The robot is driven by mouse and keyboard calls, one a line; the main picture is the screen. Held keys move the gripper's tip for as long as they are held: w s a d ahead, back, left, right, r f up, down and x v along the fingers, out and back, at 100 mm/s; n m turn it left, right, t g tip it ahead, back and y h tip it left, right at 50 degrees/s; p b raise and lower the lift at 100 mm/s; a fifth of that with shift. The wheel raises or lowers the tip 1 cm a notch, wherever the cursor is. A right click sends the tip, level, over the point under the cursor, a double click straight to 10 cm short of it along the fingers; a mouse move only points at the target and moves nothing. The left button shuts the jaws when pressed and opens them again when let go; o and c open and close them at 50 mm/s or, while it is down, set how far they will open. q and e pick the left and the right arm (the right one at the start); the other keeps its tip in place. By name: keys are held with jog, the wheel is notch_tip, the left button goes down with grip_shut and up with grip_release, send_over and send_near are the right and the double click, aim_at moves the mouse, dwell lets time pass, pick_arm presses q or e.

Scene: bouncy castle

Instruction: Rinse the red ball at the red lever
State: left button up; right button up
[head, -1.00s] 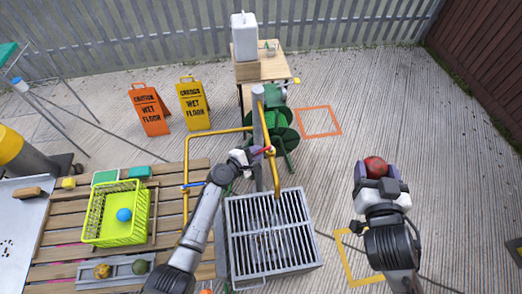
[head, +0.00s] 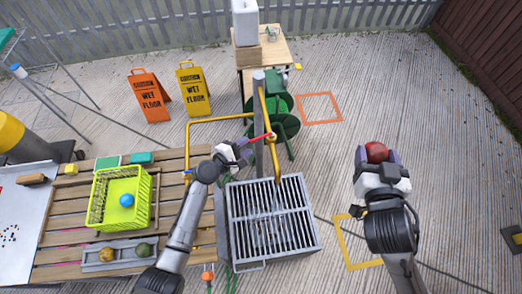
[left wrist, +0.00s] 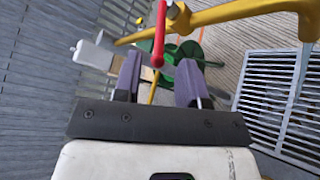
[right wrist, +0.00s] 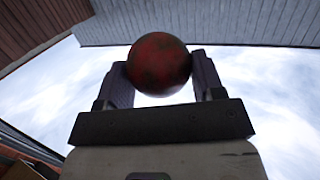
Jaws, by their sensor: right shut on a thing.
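The red ball (head: 376,151), with dark blotches, is held between the fingers of my right gripper (head: 376,156), over open ground right of the grate. It also shows in the right wrist view (right wrist: 159,64). The red lever (head: 261,137) is on the yellow pipe (head: 271,105) at the grey post. In the left wrist view the lever (left wrist: 160,35) lies just beyond the fingers of my left gripper (left wrist: 158,82), which are apart with nothing between them. In the head view my left gripper (head: 242,147) is beside the lever; contact cannot be told.
A metal grate basin (head: 266,252) stands below the spout. A wooden pallet (head: 58,212) holds a lime basket (head: 98,208) with a blue ball (head: 126,200), and a grey tray (head: 94,264). A green hose reel (head: 287,128) stands behind the post. Ground around my right gripper is clear.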

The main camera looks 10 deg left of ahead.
pick_arm(q)
jog(key=shift+v, duration=2.95)
